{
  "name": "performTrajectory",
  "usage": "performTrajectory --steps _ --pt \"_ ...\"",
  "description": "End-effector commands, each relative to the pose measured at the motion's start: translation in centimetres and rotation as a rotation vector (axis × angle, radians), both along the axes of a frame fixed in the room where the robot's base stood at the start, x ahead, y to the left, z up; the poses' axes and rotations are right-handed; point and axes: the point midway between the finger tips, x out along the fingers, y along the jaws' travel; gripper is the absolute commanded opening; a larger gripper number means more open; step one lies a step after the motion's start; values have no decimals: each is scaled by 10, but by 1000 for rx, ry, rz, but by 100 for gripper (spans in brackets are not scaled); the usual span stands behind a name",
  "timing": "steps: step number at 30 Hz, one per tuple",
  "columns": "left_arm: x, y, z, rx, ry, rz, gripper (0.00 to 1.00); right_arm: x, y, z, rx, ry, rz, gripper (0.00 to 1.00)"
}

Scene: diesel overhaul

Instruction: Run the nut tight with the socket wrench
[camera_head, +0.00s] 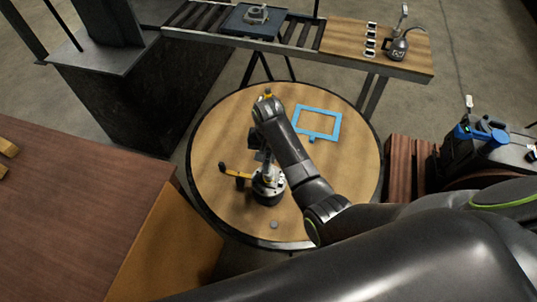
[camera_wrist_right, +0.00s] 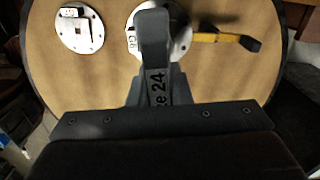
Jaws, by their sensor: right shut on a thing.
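My right gripper (camera_head: 259,143) is above the left half of the round table, pointing down. It is shut on a dark grey tool marked with a partly hidden "24" (camera_wrist_right: 157,85), which I take for the socket wrench. Below it stands a round, pale-topped metal unit (camera_head: 268,187) with a dark base; its pale flange (camera_wrist_right: 180,42) shows partly behind the tool in the right wrist view. The tool's lower end and any nut under it are hidden, so I cannot tell whether they touch. My left gripper is not in view.
A yellow-and-black handle (camera_head: 236,174) juts beside the unit. A blue frame (camera_head: 318,123) lies on the round table (camera_head: 352,165). An oil can (camera_head: 397,48) stands on the back bench. The table's right side is clear.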

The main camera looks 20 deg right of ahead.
Motion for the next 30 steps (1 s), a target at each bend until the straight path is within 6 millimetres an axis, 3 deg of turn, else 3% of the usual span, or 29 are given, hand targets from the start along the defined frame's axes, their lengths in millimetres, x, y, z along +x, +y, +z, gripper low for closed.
performTrajectory --steps 30 --pt "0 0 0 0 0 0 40 1 1 1 0 -2 700 0"
